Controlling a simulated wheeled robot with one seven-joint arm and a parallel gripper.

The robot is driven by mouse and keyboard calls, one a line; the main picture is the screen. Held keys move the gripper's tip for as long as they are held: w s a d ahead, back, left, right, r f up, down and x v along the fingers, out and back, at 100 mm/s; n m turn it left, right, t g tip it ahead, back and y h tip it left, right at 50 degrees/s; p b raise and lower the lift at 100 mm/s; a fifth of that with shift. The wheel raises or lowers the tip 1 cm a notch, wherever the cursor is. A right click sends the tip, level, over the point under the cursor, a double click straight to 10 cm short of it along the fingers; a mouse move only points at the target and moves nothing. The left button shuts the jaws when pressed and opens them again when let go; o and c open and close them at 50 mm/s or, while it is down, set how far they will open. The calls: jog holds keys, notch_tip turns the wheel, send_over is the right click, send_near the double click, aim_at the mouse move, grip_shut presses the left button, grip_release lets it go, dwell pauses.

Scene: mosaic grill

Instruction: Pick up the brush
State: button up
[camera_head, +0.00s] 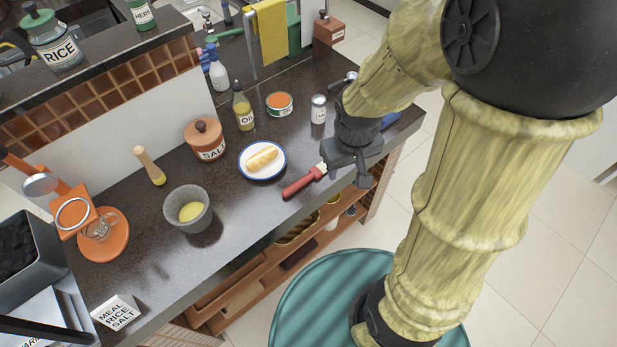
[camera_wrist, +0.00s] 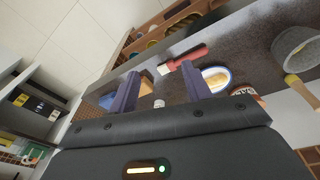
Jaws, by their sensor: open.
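The brush (camera_head: 299,184) has a red handle and a short pale bristle end. It lies on the dark counter near its front edge, with the bristles toward my gripper (camera_head: 347,170). In the wrist view the brush (camera_wrist: 187,56) lies beyond the fingertips, its bristle end ahead of the gap between them. My gripper (camera_wrist: 160,82) is open with nothing between the two fingers. It is just right of the brush in the head view, apart from the handle. The bristle tip is partly close behind a finger in the head view.
A blue-rimmed plate (camera_head: 262,174) with food is left of the brush. A salt jar (camera_head: 204,140), an oil bottle (camera_head: 243,110), a tin (camera_head: 279,104) and a shaker (camera_head: 318,108) stand behind. A grey bowl (camera_head: 188,210) is farther left. A wooden shelf (camera_head: 250,275) is below the counter.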

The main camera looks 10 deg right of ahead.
jog(key=w+a+f+n+t+h, duration=0.1)
jog(key=a+f+n+h, duration=0.2)
jog(key=a+n, duration=0.8)
jog(key=w+a+f+n+t+h, duration=0.2)
jog(key=a+f+n+h, duration=0.2)
jog(key=a+f+n, duration=0.4)
jog(key=a+n, duration=0.2)
jog(key=a, duration=0.2)
jog(key=shift+w+n+b, duration=0.3)
jog(key=shift+n+b, duration=0.1)
jog(key=p, duration=0.4)
send_near(290, 187)
jog(key=x, duration=0.4)
jog(key=shift+f, duration=0.1)
